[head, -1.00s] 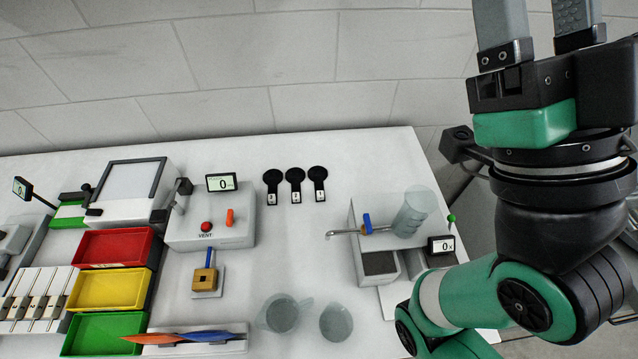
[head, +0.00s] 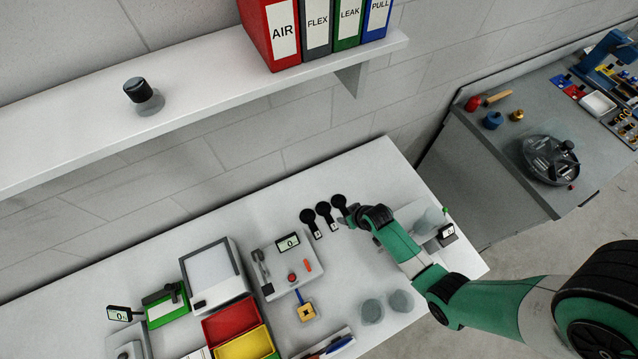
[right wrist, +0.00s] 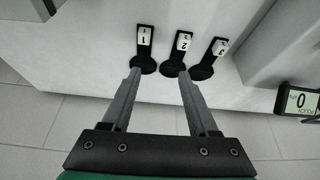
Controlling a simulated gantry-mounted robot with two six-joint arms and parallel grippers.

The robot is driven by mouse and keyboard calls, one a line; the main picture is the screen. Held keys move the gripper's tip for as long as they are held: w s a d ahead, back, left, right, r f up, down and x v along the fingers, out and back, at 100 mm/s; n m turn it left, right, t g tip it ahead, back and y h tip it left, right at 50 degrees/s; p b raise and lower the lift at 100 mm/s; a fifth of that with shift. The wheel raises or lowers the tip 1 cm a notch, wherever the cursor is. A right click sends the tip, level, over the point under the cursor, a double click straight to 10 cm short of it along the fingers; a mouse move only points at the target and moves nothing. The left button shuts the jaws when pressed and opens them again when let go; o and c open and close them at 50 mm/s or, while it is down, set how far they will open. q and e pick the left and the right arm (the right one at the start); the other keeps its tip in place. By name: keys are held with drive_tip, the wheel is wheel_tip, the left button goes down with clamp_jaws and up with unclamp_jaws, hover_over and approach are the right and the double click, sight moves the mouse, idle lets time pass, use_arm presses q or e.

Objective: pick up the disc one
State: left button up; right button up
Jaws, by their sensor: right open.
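Three flat black discs with handles and numbered white tags lie in a row on the white bench. The disc tagged 1 (right wrist: 145,64) is leftmost in the right wrist view, where the row appears turned round; in the head view it matches the rightmost disc (head: 338,200). Disc two (right wrist: 173,70) and disc three (right wrist: 201,72) lie beside it. My right gripper (right wrist: 160,76) is open and empty. Its fingertips show around disc one and the near part of disc two; their height above the bench is unclear. It also shows over the right end of the row (head: 350,213). My left gripper is out of view.
Right of the row stands a box with a display (head: 446,231). Two translucent cups (head: 372,310) stand in front. A vent box (head: 285,268) and coloured bins (head: 231,320) are to the left. A wall shelf (head: 200,95) overhangs the back.

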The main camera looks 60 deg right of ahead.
drive_tip(key=s+r+p, duration=0.2)
drive_tip(key=s, duration=0.2)
drive_tip(key=b, duration=0.7)
approach(343, 207)
drive_tip(key=shift+m+g, duration=0.3)
drive_tip(key=shift+g, duration=0.1)
drive_tip(key=s+a, duration=0.1)
drive_tip(key=s+a+f, duration=0.1)
drive_tip(key=s, duration=0.1)
drive_tip(key=shift+f, duration=0.2)
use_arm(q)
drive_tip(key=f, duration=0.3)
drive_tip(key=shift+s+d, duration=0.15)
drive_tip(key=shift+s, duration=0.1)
use_arm(e)
drive_tip(key=shift+w+r, duration=0.1)
drive_tip(key=b+x, duration=0.2)
drive_tip(key=x, duration=0.3)
drive_tip(key=shift+w+b, duration=0.15)
drive_tip(key=shift+b, duration=0.15)
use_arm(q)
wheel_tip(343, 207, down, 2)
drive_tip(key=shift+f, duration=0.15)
use_arm(e)
clamp_jaws()
